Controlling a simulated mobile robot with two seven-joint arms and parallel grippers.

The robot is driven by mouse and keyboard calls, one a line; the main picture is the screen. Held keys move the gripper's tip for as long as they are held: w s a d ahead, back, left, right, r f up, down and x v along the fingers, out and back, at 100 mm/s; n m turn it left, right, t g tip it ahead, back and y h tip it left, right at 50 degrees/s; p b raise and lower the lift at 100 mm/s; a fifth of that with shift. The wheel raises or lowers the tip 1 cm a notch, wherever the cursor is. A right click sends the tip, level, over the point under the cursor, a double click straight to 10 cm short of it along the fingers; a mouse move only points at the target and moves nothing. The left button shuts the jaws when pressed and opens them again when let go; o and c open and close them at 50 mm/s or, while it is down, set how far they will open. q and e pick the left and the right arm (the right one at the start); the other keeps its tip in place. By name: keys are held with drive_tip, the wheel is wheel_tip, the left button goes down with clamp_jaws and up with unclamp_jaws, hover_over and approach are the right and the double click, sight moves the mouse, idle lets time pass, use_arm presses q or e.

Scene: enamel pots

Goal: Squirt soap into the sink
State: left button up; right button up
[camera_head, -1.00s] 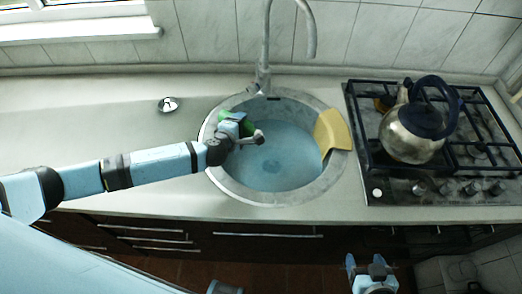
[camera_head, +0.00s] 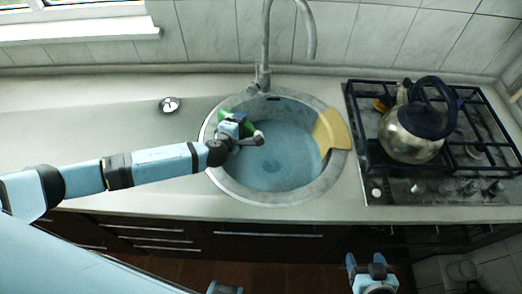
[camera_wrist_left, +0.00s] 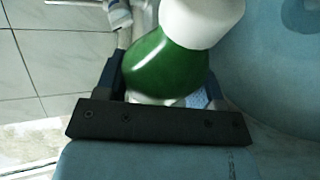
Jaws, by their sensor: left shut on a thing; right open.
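My left gripper (camera_head: 238,128) is over the left part of the round sink (camera_head: 308,184). It is shut on a soap bottle with a green body (camera_wrist_left: 160,65) and a white part (camera_wrist_left: 200,20), seen close in the left wrist view. In the head view only bits of the green bottle (camera_head: 223,114) show around the gripper, so its exact tilt is hard to tell. The sink basin looks blue-grey inside. My right gripper (camera_head: 367,264) is open and empty, low in front of the counter.
A tall faucet (camera_head: 265,60) stands behind the sink. A yellow board-like item (camera_head: 332,130) leans on the sink's right rim. A metal kettle (camera_head: 412,135) stands on the gas stove (camera_head: 375,188) at right. A small round metal item (camera_head: 169,104) lies on the otherwise clear left counter (camera_head: 90,110).

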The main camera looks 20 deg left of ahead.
use_arm(q)
drive_tip(key=shift+w+a+m+t+p, duration=0.1)
drive_tip(key=shift+a+m+t+p, duration=0.15)
drive_tip(key=shift+m+p, duration=0.35)
idle(3.3)
